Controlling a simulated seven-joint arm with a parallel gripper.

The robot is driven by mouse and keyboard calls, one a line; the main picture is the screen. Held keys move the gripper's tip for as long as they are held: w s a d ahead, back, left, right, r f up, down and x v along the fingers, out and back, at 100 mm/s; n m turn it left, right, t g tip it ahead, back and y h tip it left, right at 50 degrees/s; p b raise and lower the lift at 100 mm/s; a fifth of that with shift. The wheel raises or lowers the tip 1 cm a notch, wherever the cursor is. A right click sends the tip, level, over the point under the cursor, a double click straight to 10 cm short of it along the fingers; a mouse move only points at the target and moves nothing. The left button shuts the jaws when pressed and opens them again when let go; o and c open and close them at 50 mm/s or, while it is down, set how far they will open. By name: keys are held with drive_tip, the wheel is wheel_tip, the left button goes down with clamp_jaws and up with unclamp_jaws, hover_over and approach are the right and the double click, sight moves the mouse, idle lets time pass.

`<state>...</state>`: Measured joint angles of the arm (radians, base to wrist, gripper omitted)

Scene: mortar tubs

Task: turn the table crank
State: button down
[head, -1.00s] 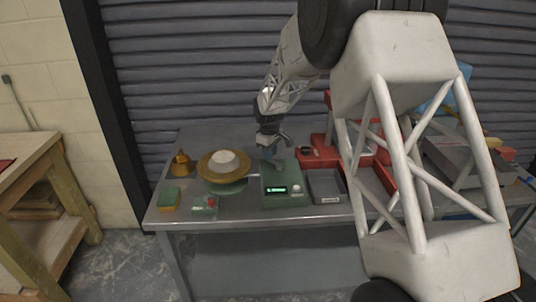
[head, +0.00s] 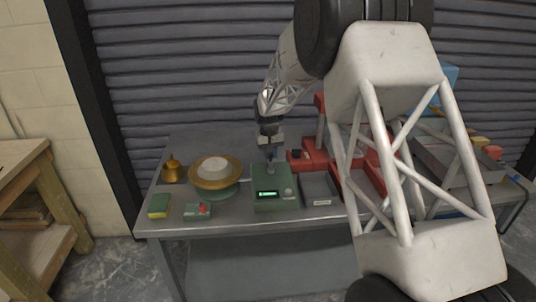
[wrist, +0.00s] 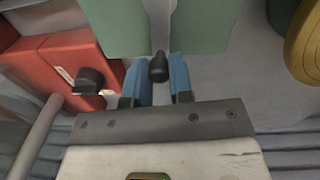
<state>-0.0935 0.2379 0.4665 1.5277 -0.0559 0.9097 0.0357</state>
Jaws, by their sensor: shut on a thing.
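My gripper (head: 271,160) is over the back part of a green box (head: 275,203) with a lit display. In the wrist view its blue fingers (wrist: 159,84) are shut on a small black knob (wrist: 158,67), which shows between them. Green surfaces with a grey gap between them lie just beyond the knob. I cannot see clearly what the knob is fixed to, and I cannot make out a whole crank. In the head view the fingers are small and hide the knob.
A brass-rimmed turntable (head: 215,174) stands left of the box, with a small green box with a red button (head: 198,209) in front. A sponge (head: 159,206) and a brass pot (head: 172,168) are at far left. Red equipment (head: 318,155) and a grey tray (head: 319,188) are to the right.

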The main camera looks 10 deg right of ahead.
drive_tip(key=shift+d, duration=0.1)
idle(0.4)
drive_tip(key=c, duration=1)
unclamp_jaws()
drive_tip(key=shift+r, duration=0.1)
drive_tip(key=shift+a+r, duration=0.2)
drive_tip(key=shift+r, duration=3.6)
